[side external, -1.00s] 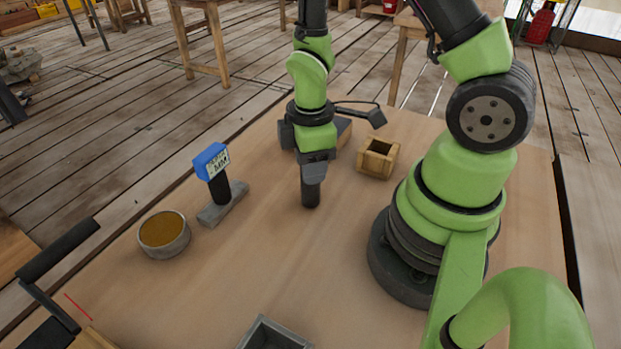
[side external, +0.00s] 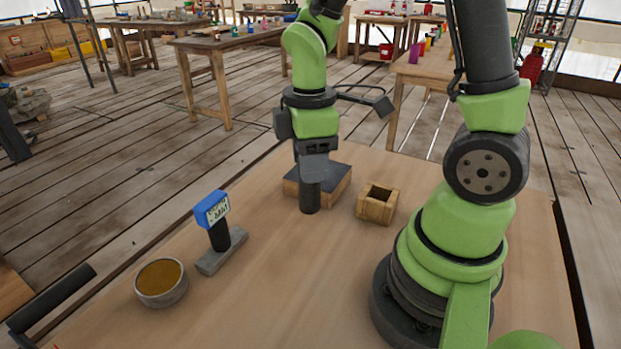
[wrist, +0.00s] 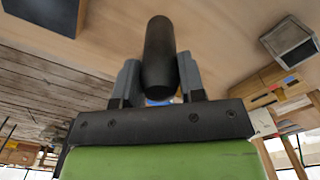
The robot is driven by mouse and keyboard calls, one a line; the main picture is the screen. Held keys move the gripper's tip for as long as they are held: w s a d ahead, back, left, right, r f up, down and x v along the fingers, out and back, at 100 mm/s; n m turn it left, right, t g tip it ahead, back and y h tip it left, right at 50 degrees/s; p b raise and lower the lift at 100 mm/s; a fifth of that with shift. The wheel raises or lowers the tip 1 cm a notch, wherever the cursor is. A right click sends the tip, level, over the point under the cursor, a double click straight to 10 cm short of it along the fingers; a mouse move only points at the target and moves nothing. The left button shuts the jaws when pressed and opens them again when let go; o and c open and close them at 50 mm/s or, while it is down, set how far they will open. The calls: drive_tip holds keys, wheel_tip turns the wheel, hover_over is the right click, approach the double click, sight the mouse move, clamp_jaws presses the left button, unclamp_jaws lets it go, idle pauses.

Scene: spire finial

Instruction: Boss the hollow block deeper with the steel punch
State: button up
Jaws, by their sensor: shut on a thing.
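My gripper (side external: 312,166) is shut on a dark, plain cylinder (side external: 309,197), which I take for the steel punch. In the wrist view the cylinder (wrist: 160,55) sits between the two fingers (wrist: 160,85) and reaches out past them. In the side external view it hangs upright, its lower end in front of a wooden block with a dark flat top (side external: 336,178). I cannot tell the height of its lower end. The hollow block (side external: 376,209), wooden with a square dark opening on top, stands to the right of the punch, apart from it.
A blue labelled head on a black post (side external: 212,209) stands on a grey base (side external: 222,253) at left. A round bowl with a golden-brown inside (side external: 161,299) is nearer the front. The wrist view shows an open grey box (wrist: 290,44). The table's middle is clear.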

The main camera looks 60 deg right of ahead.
drive_tip(key=w+d+r+m, duration=0.15)
drive_tip(key=w+d, duration=0.25)
drive_tip(key=d, duration=0.5)
drive_tip(key=w+d+r+m, duration=0.1)
drive_tip(key=w+d+m, duration=0.2)
drive_tip(key=d, duration=0.6)
drive_tip(key=shift+w+a+f+n, duration=0.15)
drive_tip(key=shift+f+n, duration=0.2)
drive_tip(key=shift+f, duration=1.5)
wheel_tip(320, 180, down, 4)
drive_tip(key=shift+r, duration=0.1)
drive_tip(key=shift+c, duration=0.4)
drive_tip(key=shift+r, duration=2.1)
